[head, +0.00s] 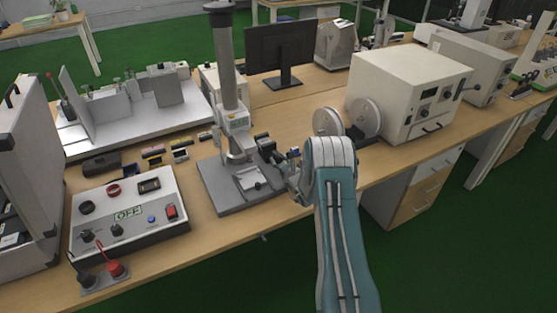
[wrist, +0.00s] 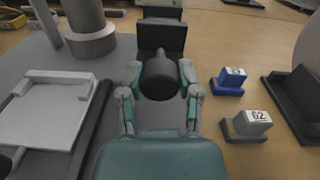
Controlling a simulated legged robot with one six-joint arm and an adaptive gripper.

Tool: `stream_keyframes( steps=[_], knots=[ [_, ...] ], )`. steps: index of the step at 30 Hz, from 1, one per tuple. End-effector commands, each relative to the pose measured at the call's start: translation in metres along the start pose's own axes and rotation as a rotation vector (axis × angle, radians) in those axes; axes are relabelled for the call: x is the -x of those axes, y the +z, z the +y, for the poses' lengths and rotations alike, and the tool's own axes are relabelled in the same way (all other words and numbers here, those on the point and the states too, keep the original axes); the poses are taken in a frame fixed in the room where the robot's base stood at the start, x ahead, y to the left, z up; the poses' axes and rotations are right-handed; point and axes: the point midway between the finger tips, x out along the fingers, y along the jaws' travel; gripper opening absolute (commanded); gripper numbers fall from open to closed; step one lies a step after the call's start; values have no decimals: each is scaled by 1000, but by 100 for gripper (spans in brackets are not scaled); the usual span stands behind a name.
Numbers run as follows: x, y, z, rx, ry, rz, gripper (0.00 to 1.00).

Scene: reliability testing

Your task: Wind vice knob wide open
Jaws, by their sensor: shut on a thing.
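The dark vice knob (wrist: 160,79) is a round black piece in the middle of the wrist view. It sits at the near end of the dark vice (wrist: 162,36). The fingers of my gripper (wrist: 160,70) lie on both sides of the knob and are shut on it. In the head view my gripper (head: 291,172) is at the right edge of the test stand's grey base, beside the small dark vice (head: 267,147). The knob is too small and covered to make out there.
The test stand (head: 228,95) rises left of my gripper, with a flat light platform (wrist: 48,100) on its base. A blue block (wrist: 229,80) and a grey block marked 62 (wrist: 247,124) lie close on the right. A control box (head: 130,212) stands at left.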

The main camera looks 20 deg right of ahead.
Motion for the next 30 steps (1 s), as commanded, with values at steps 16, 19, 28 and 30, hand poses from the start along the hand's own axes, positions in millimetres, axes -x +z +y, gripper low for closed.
stream_keyframes(
  steps=[16, 19, 28, 30],
  knots=[
    [-1, 1, 1, 364, 1, 8, 0],
    [-1, 1, 1, 459, 2, 11, 0],
    [-1, 0, 2, 744, 4, 19, 0],
    [-1, 0, 3, 810, 4, 21, 0]
  ],
)
